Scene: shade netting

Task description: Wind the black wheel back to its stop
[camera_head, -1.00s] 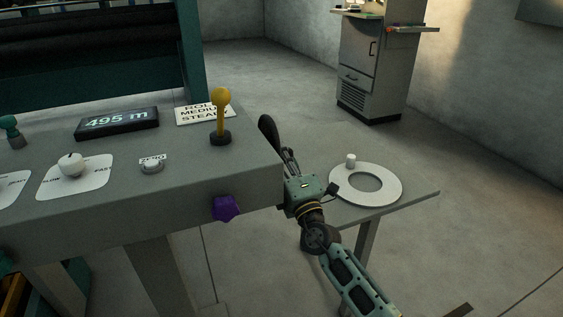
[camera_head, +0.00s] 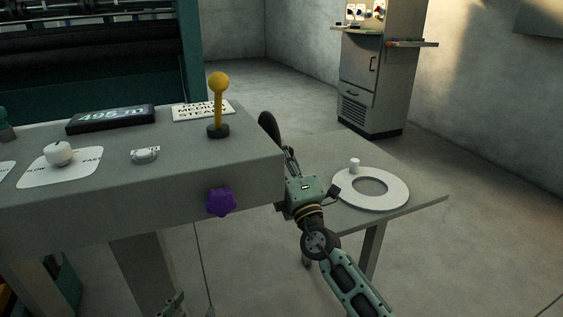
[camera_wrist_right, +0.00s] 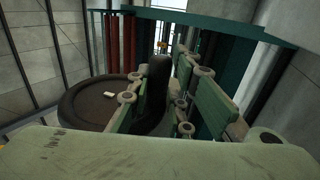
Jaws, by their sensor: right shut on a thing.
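The black wheel (camera_head: 268,126) shows as a dark edge past the right end of the grey console in the head view. In the right wrist view the wheel (camera_wrist_right: 95,105) is a dark round disc with a small pale mark. My right gripper (camera_head: 290,158) is beside it at the console's end. In the wrist view its fingers (camera_wrist_right: 155,100) are shut on the wheel's upright black handle (camera_wrist_right: 153,92). Most of the wheel is hidden in the head view. A small piece of what looks like my left gripper (camera_head: 171,305) shows at the bottom edge; its fingers cannot be made out.
The console carries a yellow lever (camera_head: 218,105), a dark display (camera_head: 110,118), a white knob (camera_head: 59,153) and a purple knob (camera_head: 220,202) on its front. A side table (camera_head: 420,193) holds a white ring (camera_head: 395,188). A grey cabinet (camera_head: 372,80) stands behind on open floor.

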